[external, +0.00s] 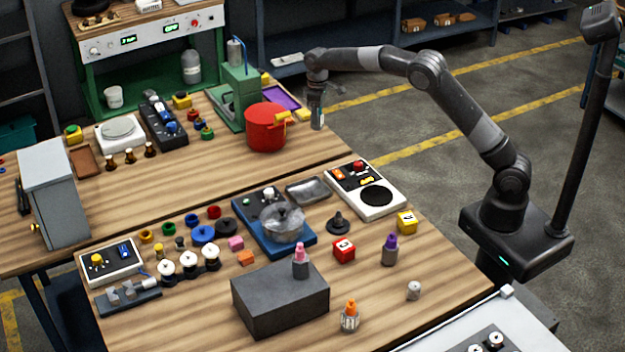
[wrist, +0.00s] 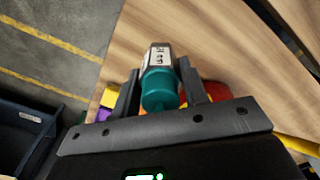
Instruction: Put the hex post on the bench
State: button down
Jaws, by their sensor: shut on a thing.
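The hex post (wrist: 159,60) has a pale, faceted end with dark markings and a teal round part. My gripper (wrist: 160,82) is shut on it, with one finger on each side of the teal part. In the external view my gripper (external: 317,92) points down at the right end of the far wooden bench (external: 325,146), with the grey end of the post (external: 317,120) below it. I cannot tell whether the post touches the bench top. The bare wood of the bench also shows in the wrist view (wrist: 215,40).
A red pot (external: 265,128) with yellow handles stands just left of the post. A purple tray (external: 283,98) and a green machine (external: 238,90) are behind it. The near bench (external: 300,215) holds many small parts and a dark block (external: 280,300).

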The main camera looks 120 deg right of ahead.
aim_at(315, 126)
jog(key=shift+w+f, duration=0.3)
jog(key=shift+w, duration=0.25)
jog(key=shift+f, duration=2)
jog(key=shift+f, duration=0.15)
jog(key=c, duration=0.8)
grip_release()
jog(key=shift+c, duration=0.2)
